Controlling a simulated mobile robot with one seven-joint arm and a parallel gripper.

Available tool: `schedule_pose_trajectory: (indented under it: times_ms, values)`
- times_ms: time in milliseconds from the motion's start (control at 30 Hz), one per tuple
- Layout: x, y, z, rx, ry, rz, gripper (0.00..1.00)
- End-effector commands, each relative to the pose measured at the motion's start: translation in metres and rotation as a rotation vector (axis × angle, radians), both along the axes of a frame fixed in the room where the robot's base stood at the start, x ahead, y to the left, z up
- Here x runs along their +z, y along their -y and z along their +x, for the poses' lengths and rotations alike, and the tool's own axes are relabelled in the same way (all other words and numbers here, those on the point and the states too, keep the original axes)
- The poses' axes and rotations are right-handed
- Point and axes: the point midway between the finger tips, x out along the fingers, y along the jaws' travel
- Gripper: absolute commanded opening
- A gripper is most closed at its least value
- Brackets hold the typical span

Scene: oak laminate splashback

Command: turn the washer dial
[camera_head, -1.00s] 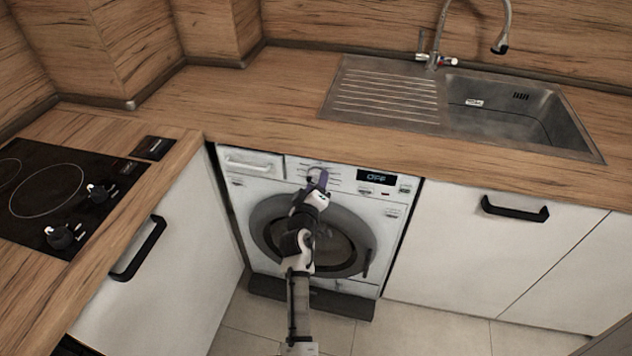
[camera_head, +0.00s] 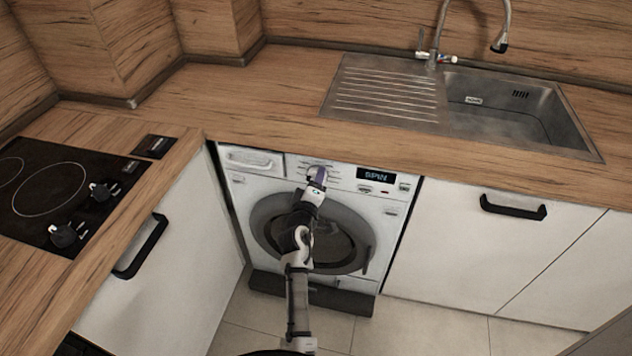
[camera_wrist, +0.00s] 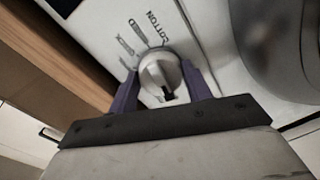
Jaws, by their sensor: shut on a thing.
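The white washer (camera_head: 236,183) is built in under the counter, with a round dark door at its front. Its display (camera_head: 377,175) reads SPIN. The silver washer dial (camera_wrist: 158,72) sits on the control panel, with printed labels such as COTTON beside it in the wrist view. My gripper (camera_wrist: 160,88) has its two purple fingers on either side of the dial and is shut on it. In the head view my gripper (camera_head: 317,178) reaches the panel from the front and largely hides the dial.
The wooden counter edge (camera_head: 270,143) runs just above the panel. A steel sink (camera_head: 390,95) is to the right and a black hob (camera_head: 45,195) to the left. Cabinet handles (camera_head: 513,207) stick out on both sides. The tiled floor in front is clear.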

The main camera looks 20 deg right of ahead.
Motion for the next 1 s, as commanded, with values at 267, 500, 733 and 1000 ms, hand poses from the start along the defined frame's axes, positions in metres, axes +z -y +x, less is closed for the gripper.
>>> schedule_pose_trajectory:
  times_ms: [267, 500, 733, 1000]
  values:
    - [0.001, -0.001, 0.001, 0.002, 0.002, 0.0, 0.71]
    - [0.0, -0.001, 0.0, 0.001, 0.001, 0.001, 0.71]
    - [-0.001, -0.013, -0.018, 0.003, 0.001, 0.001, 0.71]
    - [0.002, -0.046, -0.068, 0.003, 0.001, 0.001, 0.71]
